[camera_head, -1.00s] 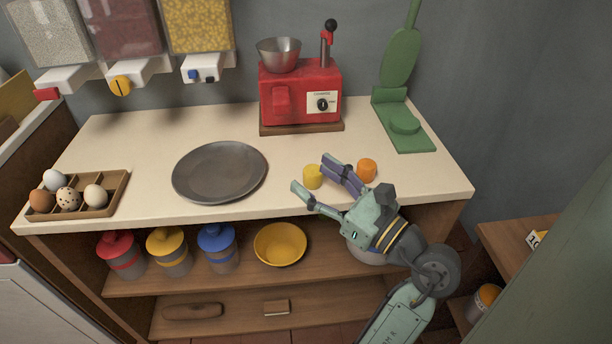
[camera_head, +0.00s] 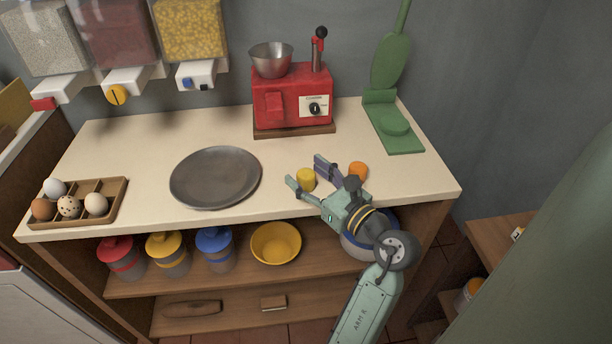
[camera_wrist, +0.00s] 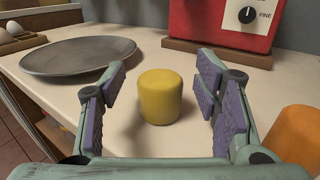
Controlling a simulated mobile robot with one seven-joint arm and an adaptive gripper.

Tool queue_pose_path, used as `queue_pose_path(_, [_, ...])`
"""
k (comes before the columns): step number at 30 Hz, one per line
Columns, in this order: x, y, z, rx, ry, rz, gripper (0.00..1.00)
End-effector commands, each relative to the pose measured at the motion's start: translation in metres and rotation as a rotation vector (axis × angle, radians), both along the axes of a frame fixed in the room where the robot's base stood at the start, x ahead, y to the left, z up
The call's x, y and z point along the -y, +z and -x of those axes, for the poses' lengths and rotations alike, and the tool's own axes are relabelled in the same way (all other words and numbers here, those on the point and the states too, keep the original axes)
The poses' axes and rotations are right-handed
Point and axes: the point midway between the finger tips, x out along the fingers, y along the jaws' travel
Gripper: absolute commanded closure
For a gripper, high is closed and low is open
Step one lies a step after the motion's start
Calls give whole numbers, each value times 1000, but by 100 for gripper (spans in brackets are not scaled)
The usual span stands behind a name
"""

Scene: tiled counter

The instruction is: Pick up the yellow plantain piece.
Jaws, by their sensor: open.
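The yellow plantain piece (camera_head: 306,180) is a short upright cylinder on the cream counter, near its front edge. In the wrist view the yellow piece (camera_wrist: 160,96) stands between my finger pads, a little beyond them, with a gap on each side. My gripper (camera_head: 306,172) is open and empty, its fingers pointing toward the piece; it also shows in the wrist view (camera_wrist: 160,98). An orange piece (camera_head: 357,171) stands just right of my gripper, partly behind it; it also shows in the wrist view (camera_wrist: 297,136), outside the right finger.
A dark round plate (camera_head: 215,178) lies to the left. A red machine (camera_head: 293,103) stands behind, and a green press (camera_head: 393,125) at the back right. An egg tray (camera_head: 118,190) sits far left. A shelf below holds jars and a yellow bowl (camera_head: 276,244).

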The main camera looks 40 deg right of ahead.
Motion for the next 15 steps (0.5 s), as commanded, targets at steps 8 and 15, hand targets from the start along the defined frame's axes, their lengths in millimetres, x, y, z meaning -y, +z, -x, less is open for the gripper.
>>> queue_pose_path(8, [0, -1, -6, 0, -1, 0, 43])
queue_pose_path(15, [0, -1, -6, 0, 0, 0, 57])
